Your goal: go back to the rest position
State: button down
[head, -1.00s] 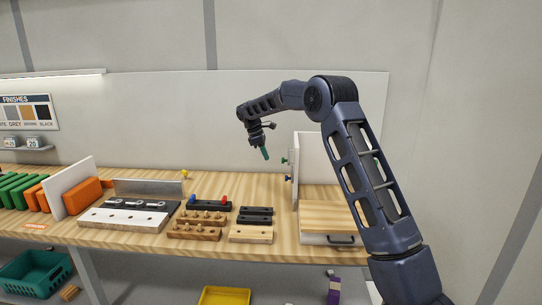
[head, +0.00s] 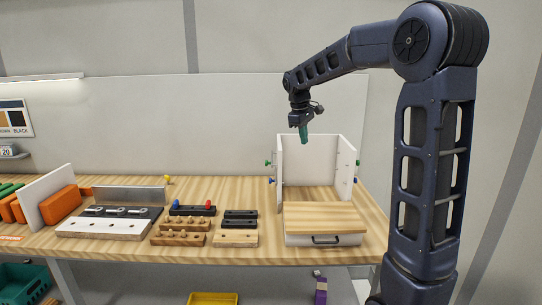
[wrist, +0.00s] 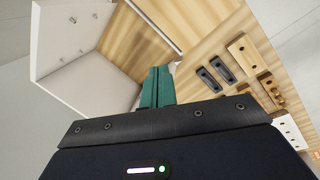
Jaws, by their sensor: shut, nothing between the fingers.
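My gripper (head: 303,133) is raised above the workbench in the head view, its green fingers pointing down. The arm bends over from the right side of the head view.
The wooden bench (head: 240,187) carries the cabinet with a wooden board (head: 323,217) in front. Black and wooden peg blocks (head: 184,238) and a white-topped strip (head: 105,227) lie left. Orange blocks (head: 60,205) stand far left. A yellow tray (head: 213,299) is below.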

jog(key=s+d+m+t+y, duration=0.1)
jog(key=s+d+m, duration=0.2)
jog(key=s+d, duration=0.35)
jog(key=s+d+m, duration=0.2)
jog(key=s+d, duration=0.2)
jog(key=s, duration=0.5)
jog(key=s+d+f+m+t, duration=0.1)
jog(key=s+d+f+m, duration=0.1)
jog(key=s, duration=0.6)
jog(key=s+d+f+m+t+y, duration=0.1)
jog(key=s+d+f+m, duration=0.2)
jog(key=s, duration=0.5)
jog(key=shift+d+f+m, duration=0.15)
jog(key=shift+f+m, duration=0.35)
jog(key=shift+f, duration=0.45)
